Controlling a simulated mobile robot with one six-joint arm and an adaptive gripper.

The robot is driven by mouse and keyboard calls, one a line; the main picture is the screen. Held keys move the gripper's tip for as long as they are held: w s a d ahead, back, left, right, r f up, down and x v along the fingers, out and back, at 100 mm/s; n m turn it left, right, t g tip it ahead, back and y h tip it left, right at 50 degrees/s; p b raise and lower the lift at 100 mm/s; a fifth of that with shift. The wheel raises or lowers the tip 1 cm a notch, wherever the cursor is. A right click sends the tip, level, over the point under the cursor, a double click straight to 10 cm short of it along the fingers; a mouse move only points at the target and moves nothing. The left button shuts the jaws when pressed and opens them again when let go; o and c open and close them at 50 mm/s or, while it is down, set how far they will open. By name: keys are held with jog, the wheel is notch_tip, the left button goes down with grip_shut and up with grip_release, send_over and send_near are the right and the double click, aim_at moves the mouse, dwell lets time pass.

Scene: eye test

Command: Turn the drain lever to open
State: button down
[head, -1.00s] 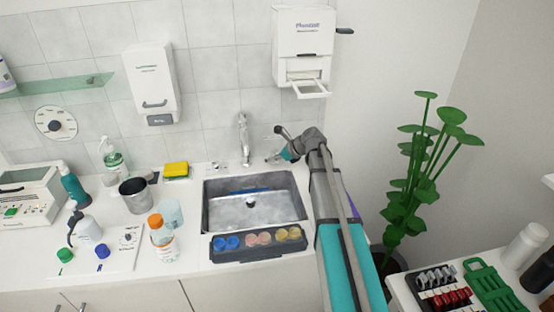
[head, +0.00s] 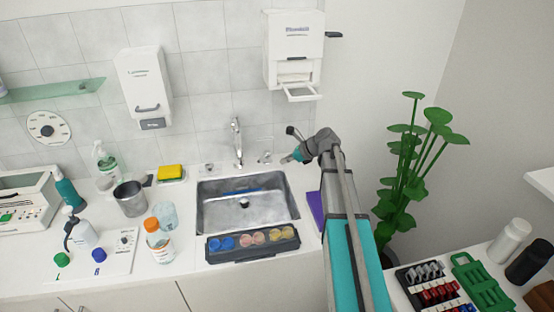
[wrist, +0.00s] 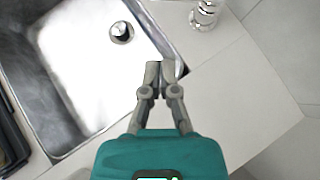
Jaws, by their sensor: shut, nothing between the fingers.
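The steel sink (head: 207,212) is set in the white counter, with a round drain fitting (head: 244,202) in its floor; the wrist view also shows this fitting (wrist: 121,31). A chrome tap (head: 237,143) stands behind it. A small chrome fitting (head: 265,157) is right of the tap, and another (head: 208,167) is left of it. I cannot tell which part is the drain lever. My gripper (head: 284,160) is above the sink's back right corner, apart from the right fitting. In the wrist view its fingertips (wrist: 160,72) are together and empty, over the sink rim.
A dark tray of colored cups (head: 253,244) lies along the sink's front. A purple item (head: 315,210) is right of the sink, by my arm. A dispenser (head: 293,50) hangs above. Bottles and a metal cup (head: 130,199) crowd the left counter.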

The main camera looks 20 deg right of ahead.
jog(key=shift+p+v, duration=1.35)
jog(key=shift+v, duration=1.3)
jog(key=shift+s+a, duration=0.15)
